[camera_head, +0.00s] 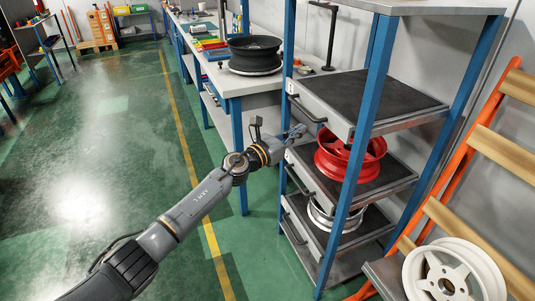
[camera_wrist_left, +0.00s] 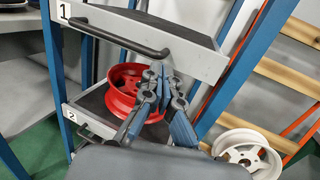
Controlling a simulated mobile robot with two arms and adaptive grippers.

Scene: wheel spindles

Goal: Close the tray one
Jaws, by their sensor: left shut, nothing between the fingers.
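Tray one (camera_head: 375,98) is the top tray of the blue-post rack, a grey tray with a dark, empty mat. In the left wrist view its grey front (camera_wrist_left: 190,50) carries a "1" label and a black bar handle (camera_wrist_left: 115,32). The front looks roughly level with the posts; I cannot tell whether a small gap is left. My left gripper (camera_head: 297,132) is shut and empty, just outside the rack, near the handle and below the tray's front. Its fingers (camera_wrist_left: 163,80) show just below the tray's front in the left wrist view. My right gripper is not in view.
Tray two (camera_wrist_left: 95,125) below holds a red wheel (camera_head: 340,165). A lower tray holds a silver wheel (camera_head: 325,215). A white wheel (camera_head: 450,275) lies at the lower right by an orange rack (camera_head: 440,185). A workbench (camera_head: 235,85) with a black rim (camera_head: 255,52) stands behind. Green floor at left is clear.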

